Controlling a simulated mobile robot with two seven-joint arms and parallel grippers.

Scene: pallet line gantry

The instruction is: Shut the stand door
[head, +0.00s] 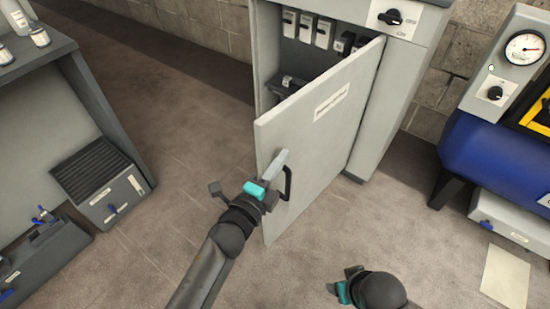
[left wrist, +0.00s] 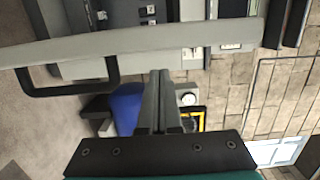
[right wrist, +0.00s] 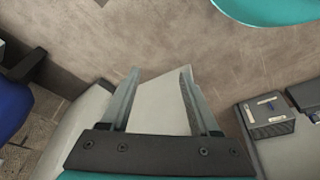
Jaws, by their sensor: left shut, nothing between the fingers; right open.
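The stand door (head: 325,130) is a grey panel with a label and a black handle (head: 288,184). It hangs part open from the right side of the grey stand (head: 385,130), its free edge swung out to the left. My left gripper (head: 279,160) is shut and empty, in front of the door's outer face beside the handle. In the left wrist view its fingers (left wrist: 158,72) point towards the door (left wrist: 130,42), right of the handle (left wrist: 65,90); I cannot tell if they touch it. My right gripper (head: 343,281) is low and away from the door; its fingers (right wrist: 160,72) are open and empty.
Inside the stand, several switches (head: 307,28) show. A dial knob (head: 390,17) is on its top panel. A blue machine with a gauge (head: 525,48) stands right. A grey bench (head: 65,80) and a ribbed box (head: 100,180) stand left. The floor between is clear.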

